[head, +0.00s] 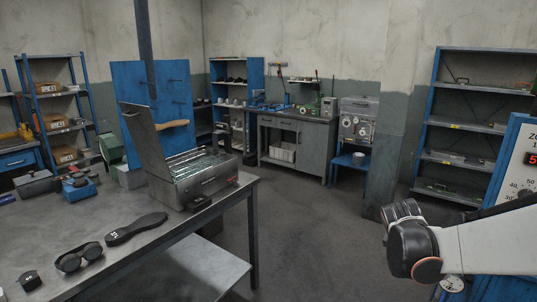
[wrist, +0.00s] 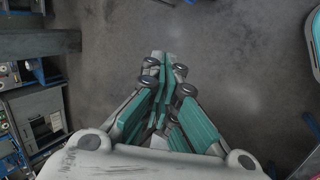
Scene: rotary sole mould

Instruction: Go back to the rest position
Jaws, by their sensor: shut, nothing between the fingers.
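My gripper (wrist: 165,62) shows in the wrist view with its teal-padded fingers shut together and nothing between them. It is over bare grey floor, touching nothing that I can see. In the head view my white arm with its dark joint reaches in from the right edge, well to the right of the workbench (head: 225,205). The fingers cannot be made out in that view. On the bench stands an open metal mould box (head: 190,180) with its lid raised.
A blue machine with a dial panel (head: 520,165) stands close behind my arm at right. Shelves (head: 470,128) and a grey cabinet (head: 312,150) line the back. The middle floor (head: 310,240) is clear.

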